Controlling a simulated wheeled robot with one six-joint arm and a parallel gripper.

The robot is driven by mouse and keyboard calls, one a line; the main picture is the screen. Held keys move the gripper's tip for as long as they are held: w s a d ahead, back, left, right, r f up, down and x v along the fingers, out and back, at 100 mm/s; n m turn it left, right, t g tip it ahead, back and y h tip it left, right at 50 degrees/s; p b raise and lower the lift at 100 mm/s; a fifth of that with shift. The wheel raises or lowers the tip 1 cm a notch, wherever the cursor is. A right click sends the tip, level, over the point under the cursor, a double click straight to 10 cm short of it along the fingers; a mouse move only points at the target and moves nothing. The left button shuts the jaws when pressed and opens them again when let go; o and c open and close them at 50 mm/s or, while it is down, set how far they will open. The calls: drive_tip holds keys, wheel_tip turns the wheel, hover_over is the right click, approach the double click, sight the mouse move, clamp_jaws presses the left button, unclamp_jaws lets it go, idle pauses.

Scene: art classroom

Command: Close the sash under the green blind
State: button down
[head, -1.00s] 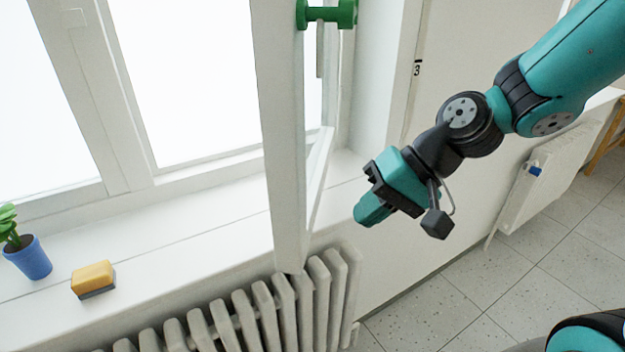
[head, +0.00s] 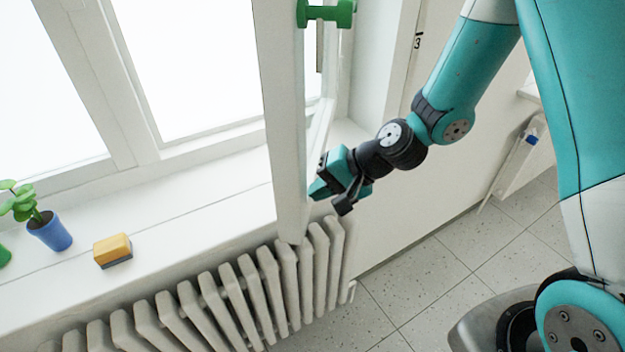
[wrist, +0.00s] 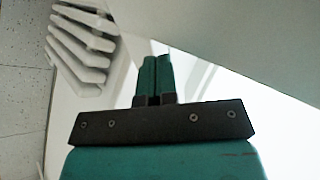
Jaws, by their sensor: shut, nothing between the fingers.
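The white window sash (head: 283,120) stands swung open into the room, edge toward me, in the head view. A green handle (head: 327,13) sits on it near the top. My gripper (head: 314,190) is shut and empty at the sash's right side, close to its lower part. In the wrist view the shut fingers (wrist: 155,75) point at a broad pale surface (wrist: 200,35), which looks like the sash. I cannot tell whether they touch it. The green blind is not in view.
A blue pot with a plant (head: 50,231) and a yellow sponge (head: 113,250) stand on the white sill (head: 190,205), left of the sash. A radiator (head: 235,290) is below the sill.

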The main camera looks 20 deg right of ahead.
drive_tip(key=shift+w+a, duration=0.3)
drive_tip(key=shift+a, duration=0.3)
drive_tip(key=shift+a, duration=0.1)
